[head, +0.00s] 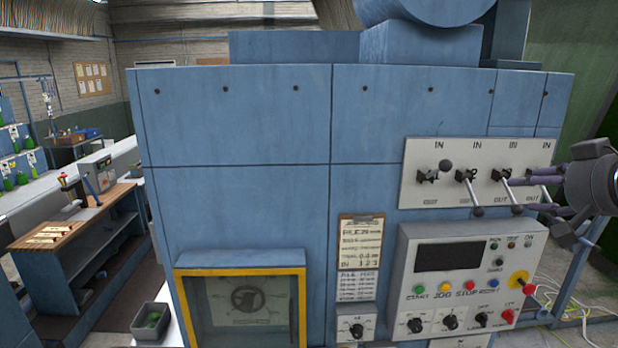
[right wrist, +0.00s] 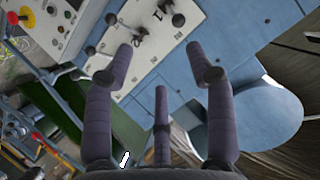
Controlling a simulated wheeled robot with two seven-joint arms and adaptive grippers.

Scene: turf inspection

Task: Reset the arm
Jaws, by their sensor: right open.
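My right gripper (head: 519,196) comes in from the right edge in the head view, in front of the right end of a white lever panel (head: 418,185). Its purple-grey fingers are spread and hold nothing; they also show in the right wrist view (right wrist: 166,64). The panel carries several levers marked IN and OUT. The leftmost lever's knob (head: 445,165) is raised toward IN; the second lever's knob (head: 478,211) and the third's hang toward OUT. The rightmost lever is partly hidden by my fingers. I cannot tell whether they touch it. My left gripper is not in view.
Below the levers is a control box (head: 392,290) with a dark screen, coloured buttons and knobs. A clipboard (head: 360,262) hangs beside it on the blue machine (head: 235,120). A yellow-framed window (head: 240,271) is lower left. A workbench (head: 75,225) stands far left.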

